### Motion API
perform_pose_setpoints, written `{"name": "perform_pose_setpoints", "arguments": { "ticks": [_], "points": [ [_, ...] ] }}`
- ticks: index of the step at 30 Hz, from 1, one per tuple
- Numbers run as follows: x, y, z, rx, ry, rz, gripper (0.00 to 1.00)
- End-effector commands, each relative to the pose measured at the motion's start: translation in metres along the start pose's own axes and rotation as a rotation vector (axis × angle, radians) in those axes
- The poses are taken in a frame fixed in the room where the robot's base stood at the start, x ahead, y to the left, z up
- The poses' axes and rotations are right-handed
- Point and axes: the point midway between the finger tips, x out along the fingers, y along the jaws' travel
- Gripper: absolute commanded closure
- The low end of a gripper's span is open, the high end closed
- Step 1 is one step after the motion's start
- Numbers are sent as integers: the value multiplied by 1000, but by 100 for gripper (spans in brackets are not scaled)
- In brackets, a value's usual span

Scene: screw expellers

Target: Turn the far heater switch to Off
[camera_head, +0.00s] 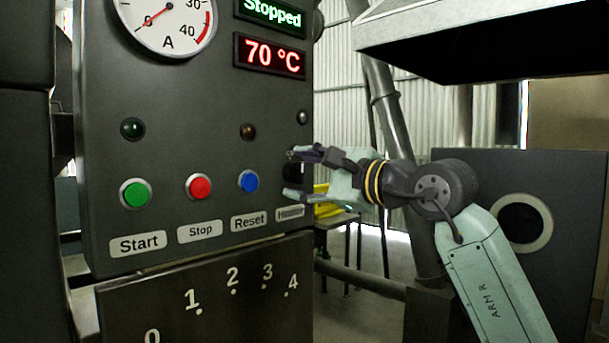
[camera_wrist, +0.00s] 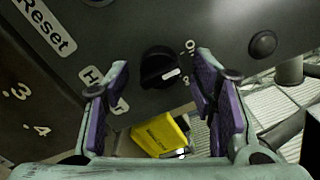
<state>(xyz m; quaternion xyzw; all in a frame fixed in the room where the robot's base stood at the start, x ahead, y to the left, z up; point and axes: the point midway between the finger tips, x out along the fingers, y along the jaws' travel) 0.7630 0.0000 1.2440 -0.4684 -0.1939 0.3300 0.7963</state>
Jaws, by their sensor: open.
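The heater switch is a round black knob (camera_wrist: 158,68) with a white pointer mark, on the dark control panel in the wrist view. My gripper (camera_head: 294,176) is open at the panel's right edge. In the wrist view, its purple-padded fingers (camera_wrist: 161,88) stand on either side of the knob, with space around it. I cannot tell their depth from it.
Green Start (camera_head: 136,194), red Stop (camera_head: 199,187) and blue Reset (camera_head: 248,181) buttons lie left along the panel. Displays read Stopped (camera_head: 272,12) and 70 °C (camera_head: 270,55). A yellow object (camera_wrist: 160,136) lies below the knob. A dark hood (camera_head: 470,45) overhangs at upper right.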

Motion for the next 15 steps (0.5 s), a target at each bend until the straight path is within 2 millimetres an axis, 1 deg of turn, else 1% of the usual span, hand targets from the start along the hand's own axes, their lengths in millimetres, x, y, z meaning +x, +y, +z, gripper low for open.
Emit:
{"name": "perform_pose_setpoints", "arguments": {
  "ticks": [8, 11, 15],
  "points": [
    [-3, 0, 0, 1, 1, -1, 48],
    [-12, -1, -1, 0, 2, -3, 48],
    [-38, -1, -1, 1, 3, -4, 48]
  ]
}}
